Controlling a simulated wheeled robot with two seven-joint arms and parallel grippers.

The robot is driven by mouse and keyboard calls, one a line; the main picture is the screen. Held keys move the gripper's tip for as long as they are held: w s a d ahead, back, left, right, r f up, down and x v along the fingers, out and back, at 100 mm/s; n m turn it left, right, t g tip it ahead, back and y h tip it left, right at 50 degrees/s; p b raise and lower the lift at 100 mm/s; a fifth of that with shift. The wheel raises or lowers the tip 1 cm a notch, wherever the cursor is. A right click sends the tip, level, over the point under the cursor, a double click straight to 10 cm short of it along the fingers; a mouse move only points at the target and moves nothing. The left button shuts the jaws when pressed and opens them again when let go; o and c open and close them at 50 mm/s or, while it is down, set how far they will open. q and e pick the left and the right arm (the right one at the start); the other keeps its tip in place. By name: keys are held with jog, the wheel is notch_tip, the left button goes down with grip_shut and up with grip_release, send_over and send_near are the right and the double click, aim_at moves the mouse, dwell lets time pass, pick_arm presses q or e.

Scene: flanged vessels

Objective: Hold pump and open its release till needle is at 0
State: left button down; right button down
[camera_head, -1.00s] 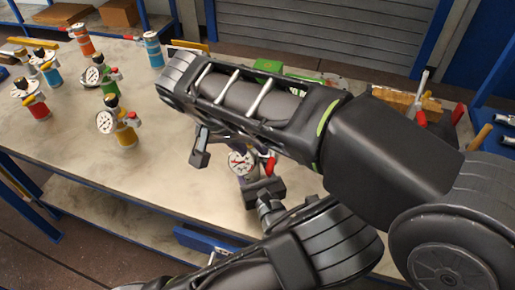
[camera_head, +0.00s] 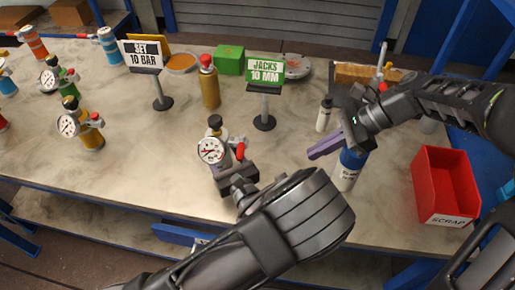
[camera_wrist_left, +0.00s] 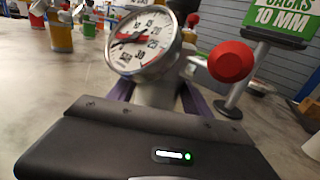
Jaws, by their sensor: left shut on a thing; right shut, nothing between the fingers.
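The pump (camera_head: 214,151) stands on the table with a white round gauge, a dark top knob and a red release knob (camera_head: 240,151) at its right. My left gripper (camera_head: 230,172) is shut on its body from the front. In the left wrist view the gauge (camera_wrist_left: 143,42) is close, and its needle points to the left side of the dial; the number under it is unclear. The red knob (camera_wrist_left: 231,61) stands out at the right.
A "JACKS 10 MM" sign (camera_head: 265,75) and a "SET 10 BAR" sign (camera_head: 145,57) stand behind the pump. A gold cylinder (camera_head: 209,88) is between them. A red scrap bin (camera_head: 446,187) is at the right. Several gauge pumps stand at the left.

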jog(key=w+a+r, duration=0.1)
jog(key=a+m+t+y, duration=0.1)
jog(key=shift+w+a+r+y, duration=0.3)
jog(key=shift+w+r, duration=0.05)
jog(key=shift+a, duration=0.1)
send_near(241, 147)
jog(key=a+f, duration=0.4)
jog(key=f, duration=0.2)
jog(key=shift+s, duration=0.35)
